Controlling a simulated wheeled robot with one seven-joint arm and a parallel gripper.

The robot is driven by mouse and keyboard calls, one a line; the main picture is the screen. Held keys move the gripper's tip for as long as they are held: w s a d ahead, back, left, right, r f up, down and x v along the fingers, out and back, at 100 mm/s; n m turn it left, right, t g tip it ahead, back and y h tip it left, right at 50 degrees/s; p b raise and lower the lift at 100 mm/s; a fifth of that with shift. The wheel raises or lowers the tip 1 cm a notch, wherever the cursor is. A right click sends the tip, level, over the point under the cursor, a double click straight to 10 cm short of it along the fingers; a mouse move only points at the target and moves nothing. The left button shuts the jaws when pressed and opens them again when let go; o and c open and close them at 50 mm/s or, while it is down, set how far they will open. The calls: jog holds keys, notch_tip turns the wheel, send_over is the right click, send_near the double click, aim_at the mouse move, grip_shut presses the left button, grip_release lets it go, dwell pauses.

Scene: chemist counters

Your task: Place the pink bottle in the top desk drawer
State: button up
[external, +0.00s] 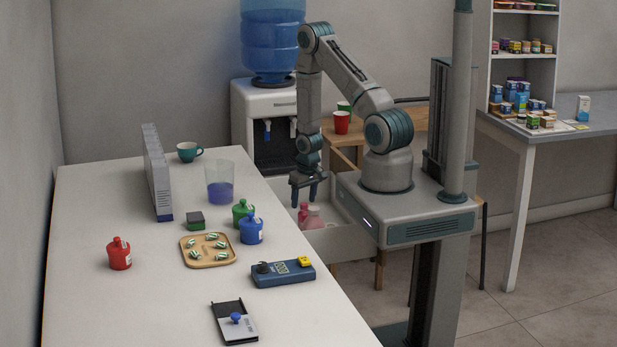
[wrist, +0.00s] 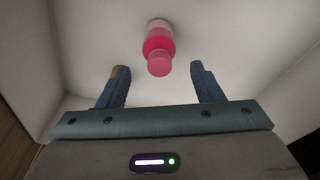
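The pink bottle (wrist: 158,43) is inside an open white drawer (external: 342,243) beside the long counter. In the external view, pink shapes (external: 303,211) show just below my gripper; I cannot tell there how the bottle lies. My gripper (external: 308,191) points down over the drawer. In the wrist view, its two fingers (wrist: 160,86) are spread apart with nothing between them. The bottle is just beyond the fingertips, apart from both fingers. The drawer floor (wrist: 220,35) and walls show around it.
The white counter (external: 120,300) bears a red bottle (external: 119,254), a green bottle (external: 242,213), a blue bottle (external: 251,229), a wooden tray (external: 187,262) and a blue meter (external: 283,275). A water dispenser (external: 262,110) stands behind the drawer.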

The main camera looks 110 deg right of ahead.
aim_at(306, 213)
jog(key=shift+f, duration=0.1)
notch_tip(306, 213, up, 13)
jog(key=a+p, duration=0.1)
jog(key=p, duration=0.7)
jog(key=shift+s+a+p, duration=0.3)
jog(key=shift+s+a, duration=0.05)
jog(key=w+a+r+n+t, duration=0.1)
jog(key=w+a+r+n, duration=0.1)
jog(key=w+a+r, duration=0.4)
jog(key=w+a+r+n, duration=0.25)
jog(key=w+r, duration=0.25)
jog(key=r, duration=0.4)
jog(key=w+a+r+n+t, duration=0.1)
jog(key=w+a+r+n, duration=0.1)
jog(key=w+a+r, duration=0.4)
jog(key=s+a+r+n+t, duration=0.1)
jog(key=s+a+r+n, duration=0.2)
jog(key=a+r, duration=0.4)
jog(key=s+a+r+n+y, duration=0.1)
jog(key=s+a+r+n, duration=0.3)
jog(key=a+r, duration=0.4)
jog(key=a, duration=0.5)
jog(key=shift+r+t+y, duration=0.2)
jog(key=shift+t+y, duration=0.1)
jog(key=shift+t, duration=0.1)
